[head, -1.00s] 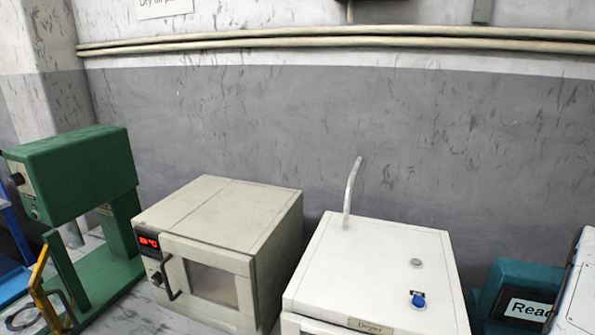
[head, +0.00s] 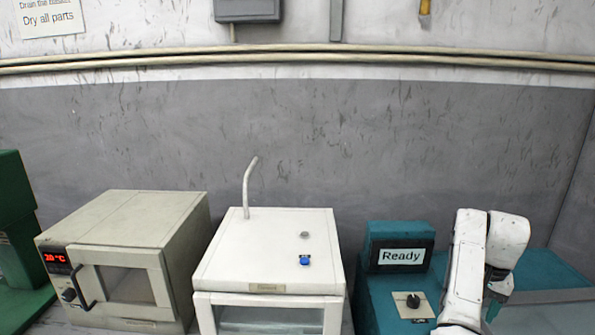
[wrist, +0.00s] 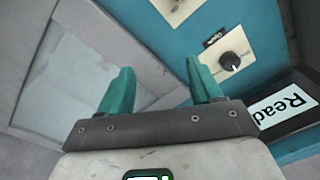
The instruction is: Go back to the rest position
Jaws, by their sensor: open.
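My gripper (wrist: 161,92) shows in the wrist view with its two teal fingers spread apart and nothing between them. Beyond the fingers is the teal machine (wrist: 170,40) with a black knob on a pale plate and a "Ready" display. In the head view my white arm is at the right, in front of the teal machine (head: 375,290).
A white dryer cabinet (head: 265,250) with a bent pipe and a blue button stands in the middle. A beige oven (head: 130,220) with a red display is to its left. A green machine (head: 15,200) is at the far left. Pipes run along the wall.

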